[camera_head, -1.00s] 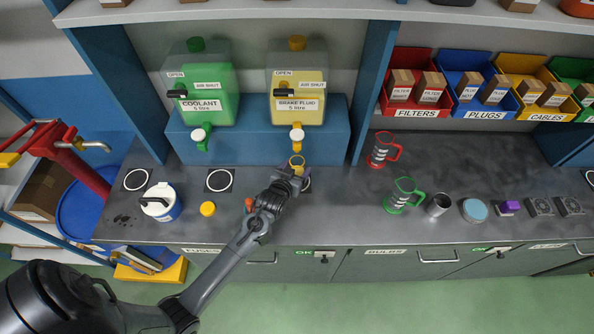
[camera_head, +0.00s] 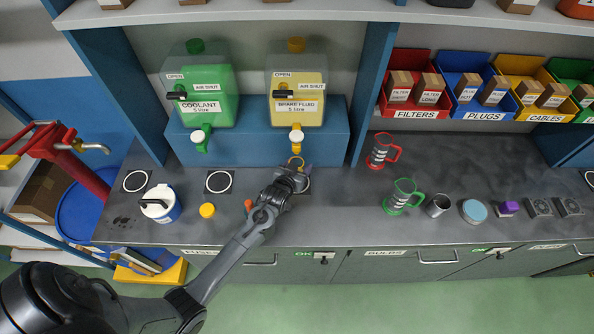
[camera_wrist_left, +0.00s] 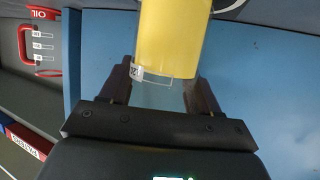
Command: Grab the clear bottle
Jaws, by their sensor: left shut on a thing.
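The clear bottle (camera_wrist_left: 168,40) stands between the fingers of my left gripper (camera_wrist_left: 165,95) in the wrist view. It is a clear cylinder, yellow in the upper part of that picture, with a small label. My left gripper (camera_head: 291,178) is shut on the bottle. In the head view only a yellowish rim of the bottle (camera_head: 296,163) shows below the brake fluid tap (camera_head: 296,138); the gripper hides the rest. My right gripper is not in view.
The brake fluid tank (camera_head: 297,95) and coolant tank (camera_head: 206,100) stand on a blue block. A yellow cap (camera_head: 207,210) and white container (camera_head: 160,204) are to the left. Red (camera_head: 383,151) and green (camera_head: 403,196) jugs stand to the right, with clear counter between.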

